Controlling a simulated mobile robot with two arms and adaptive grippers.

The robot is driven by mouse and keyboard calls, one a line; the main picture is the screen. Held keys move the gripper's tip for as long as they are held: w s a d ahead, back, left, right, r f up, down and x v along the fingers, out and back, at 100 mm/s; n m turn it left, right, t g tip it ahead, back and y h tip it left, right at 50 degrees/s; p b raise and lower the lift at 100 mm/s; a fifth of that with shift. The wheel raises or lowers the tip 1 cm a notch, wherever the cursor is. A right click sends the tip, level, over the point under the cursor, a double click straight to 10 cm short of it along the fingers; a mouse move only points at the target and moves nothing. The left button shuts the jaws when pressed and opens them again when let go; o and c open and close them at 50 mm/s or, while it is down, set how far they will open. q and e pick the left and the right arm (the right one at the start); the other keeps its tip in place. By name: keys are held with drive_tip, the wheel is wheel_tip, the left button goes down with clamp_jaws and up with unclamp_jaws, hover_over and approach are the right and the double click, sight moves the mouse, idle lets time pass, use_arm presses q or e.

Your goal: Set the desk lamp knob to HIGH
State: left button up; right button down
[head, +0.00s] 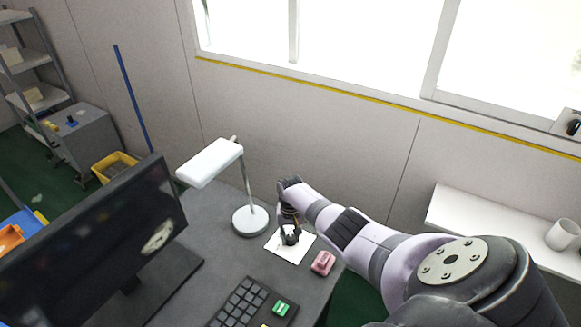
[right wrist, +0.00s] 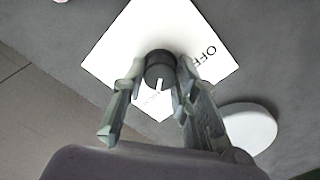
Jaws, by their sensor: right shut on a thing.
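The desk lamp (head: 210,162) stands on the grey desk, with a white head, thin pole and round base (head: 250,221); the base also shows in the right wrist view (right wrist: 249,128). Beside it lies a white dial plate (right wrist: 112,52), which also shows in the head view (head: 298,250). A black knob (right wrist: 160,62) sits on the plate. Its white pointer faces the bottom of the wrist picture, towards small lettering too faint to read. "OFF" is printed to the right. My right gripper (head: 289,237) is shut on the knob, one finger on each side. My left gripper is not in view.
A pink object (head: 323,263) lies right of the plate near the desk edge. A keyboard (head: 242,303) with a green item (head: 281,308) is in front. A dark monitor (head: 95,240) stands at left. The wall is close behind; a white shelf (head: 480,222) is at right.

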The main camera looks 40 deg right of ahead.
sight(291, 236)
drive_tip(key=shift+m, duration=0.5)
drive_tip(key=shift+w, duration=0.1)
drive_tip(key=c, duration=1.3)
unclamp_jaws()
drive_tip(key=shift+r, duration=0.15)
wheel_tip(291, 236, up, 12)
drive_tip(key=shift+f, duration=0.1)
